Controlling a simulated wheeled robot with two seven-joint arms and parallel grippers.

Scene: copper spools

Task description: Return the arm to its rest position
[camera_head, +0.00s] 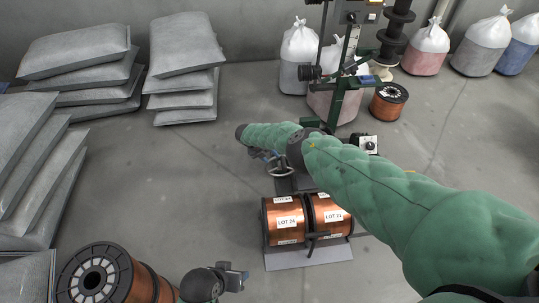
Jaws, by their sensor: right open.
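My right arm, in a green sleeve, reaches in from the right across the middle of the view. Its gripper (267,156) is at the far end, open, with nothing seen between its fingers. It appears behind and above two copper spools, labelled LOT 24 (287,223) and LOT 21 (334,217). They lie side by side on a dark stand with a pale base plate (305,257). My left gripper (238,278) shows small at the bottom edge; its opening cannot be made out. Part of the stand is hidden behind my right arm.
Another copper spool (143,285) with a dark flange lies at the lower left, near my left gripper. Stacked grey sacks (80,50) stand at the left and back. A green machine frame (343,85), a spool (388,103) and tied bags (425,52) stand behind. Floor between is clear.

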